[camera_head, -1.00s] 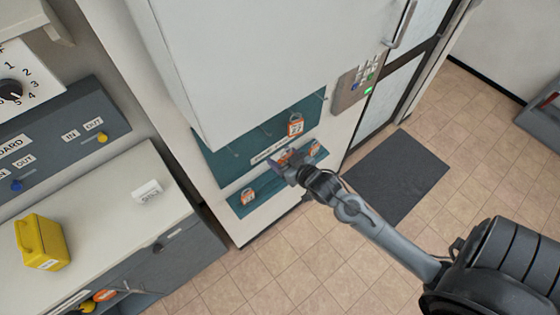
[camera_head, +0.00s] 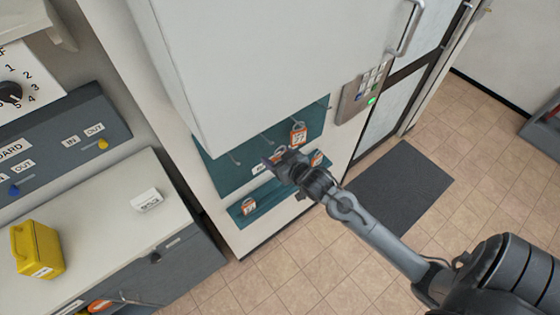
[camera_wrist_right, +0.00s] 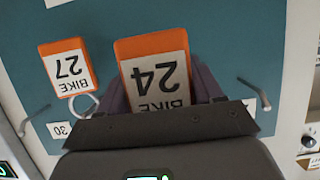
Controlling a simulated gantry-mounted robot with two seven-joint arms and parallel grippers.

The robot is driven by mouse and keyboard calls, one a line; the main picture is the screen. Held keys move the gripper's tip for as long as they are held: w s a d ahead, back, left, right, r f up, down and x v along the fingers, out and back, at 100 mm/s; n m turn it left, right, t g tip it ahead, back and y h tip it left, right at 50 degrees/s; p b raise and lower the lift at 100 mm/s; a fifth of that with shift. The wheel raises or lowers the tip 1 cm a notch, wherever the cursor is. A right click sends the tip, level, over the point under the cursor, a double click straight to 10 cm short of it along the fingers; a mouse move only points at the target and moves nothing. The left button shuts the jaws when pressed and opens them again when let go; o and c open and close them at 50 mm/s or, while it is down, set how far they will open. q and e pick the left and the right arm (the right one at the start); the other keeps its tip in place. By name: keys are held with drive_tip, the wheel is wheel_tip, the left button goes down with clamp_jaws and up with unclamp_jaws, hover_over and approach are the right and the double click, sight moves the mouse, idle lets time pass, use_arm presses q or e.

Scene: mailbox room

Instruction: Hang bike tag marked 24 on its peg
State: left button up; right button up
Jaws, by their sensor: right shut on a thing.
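My right gripper (camera_head: 280,164) is in front of the teal peg board (camera_head: 222,178), shut on the orange and white bike tag marked 24. In the right wrist view the tag 24 (camera_wrist_right: 157,72) appears upside down between the fingers (camera_wrist_right: 163,95), facing the camera. Its ring and upper end are hidden by the gripper. Bare pegs stick out of the board, one to the right of the tag (camera_wrist_right: 255,92) and one at the left (camera_wrist_right: 33,118); the left one is near a label 30 (camera_wrist_right: 62,129). My left gripper is out of view.
A tag marked 27 (camera_wrist_right: 68,68) hangs beside tag 24; it also shows in the head view (camera_head: 298,134). Other orange tags lie on the ledge at left (camera_head: 248,207) and right (camera_head: 317,158). A white cabinet (camera_head: 235,65) overhangs the board.

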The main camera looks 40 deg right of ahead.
sight(261, 146)
drive_tip(key=shift+w+d+f+b, duration=0.15)
drive_tip(key=shift+w+b, duration=0.55)
drive_tip(key=shift+w, duration=0.35)
drive_tip(key=shift+w+d+f+b, duration=0.1)
drive_tip(key=shift+w+b, duration=0.55)
drive_tip(key=shift+w, duration=0.35)
drive_tip(key=shift+w+f, duration=0.5)
drive_tip(key=shift+w, duration=0.05)
drive_tip(key=shift+s+d+f, duration=0.1)
drive_tip(key=shift+f, duration=0.6)
drive_tip(key=shift+c, duration=0.5)
drive_tip(key=shift+r, duration=0.1)
drive_tip(key=o, duration=1.2)
drive_tip(key=shift+r, duration=0.15)
